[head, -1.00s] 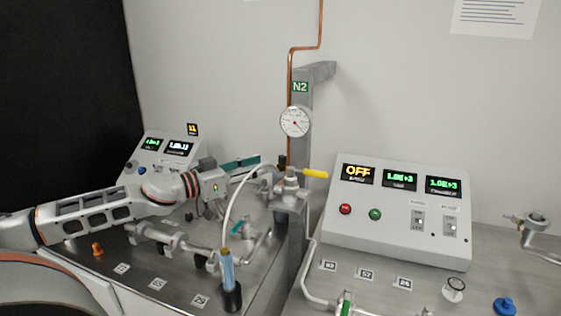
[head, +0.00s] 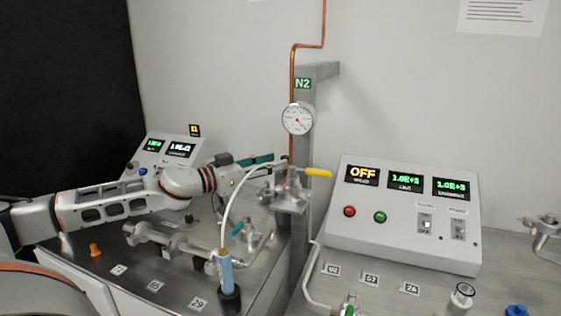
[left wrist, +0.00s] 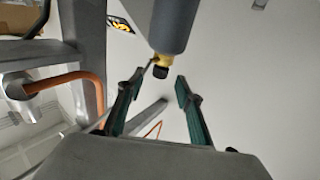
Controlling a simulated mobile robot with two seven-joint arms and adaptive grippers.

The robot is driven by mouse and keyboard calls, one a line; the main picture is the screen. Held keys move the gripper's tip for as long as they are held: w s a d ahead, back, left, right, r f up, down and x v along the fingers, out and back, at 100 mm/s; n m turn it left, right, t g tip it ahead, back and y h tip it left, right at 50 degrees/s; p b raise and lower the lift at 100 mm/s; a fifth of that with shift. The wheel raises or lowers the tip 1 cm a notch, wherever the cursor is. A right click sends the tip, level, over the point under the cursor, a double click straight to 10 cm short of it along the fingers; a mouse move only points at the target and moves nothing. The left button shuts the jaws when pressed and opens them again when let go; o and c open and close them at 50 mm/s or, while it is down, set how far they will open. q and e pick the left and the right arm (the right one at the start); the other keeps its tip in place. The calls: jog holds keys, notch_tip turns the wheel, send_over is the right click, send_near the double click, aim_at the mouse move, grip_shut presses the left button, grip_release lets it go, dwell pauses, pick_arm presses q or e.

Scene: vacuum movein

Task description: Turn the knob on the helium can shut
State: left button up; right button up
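My left gripper (head: 272,160) points right near the grey post in the head view, partly behind the white hose. In the left wrist view its two teal fingers (left wrist: 158,90) are apart with nothing held. A dark grey-blue can (left wrist: 176,22) with a brass neck and a black knob (left wrist: 160,71) shows there between the fingertips, touching neither; its depth is unclear. In the head view a light blue cylinder (head: 226,272) with a brownish top and black base stands at the front of the left bench; I cannot tell if it is the same can. My right gripper is not in view.
A grey post (head: 300,235) with a gauge (head: 298,119), valve fittings and a yellow handle (head: 318,173) stands right of the gripper. A white hose (head: 231,205) arcs before it. A control box (head: 400,236) is on the right. Pipe fittings (head: 150,236) lie on the left bench.

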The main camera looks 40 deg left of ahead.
pick_arm(q)
jog(key=shift+w+d+r+p, duration=0.1)
jog(key=shift+w+r+p, duration=0.05)
jog(key=shift+w+p, duration=0.35)
jog(key=shift+w+d+r+p, duration=0.1)
jog(key=shift+w+r+p, duration=0.05)
jog(key=shift+w+p, duration=0.3)
jog(key=shift+w+d+f, duration=0.15)
jog(key=shift+w+d, duration=0.05)
jog(key=shift+w, duration=0.15)
jog(key=shift+w+d+f, duration=0.1)
jog(key=shift+w+f, duration=0.05)
jog(key=shift+c, duration=0.4)
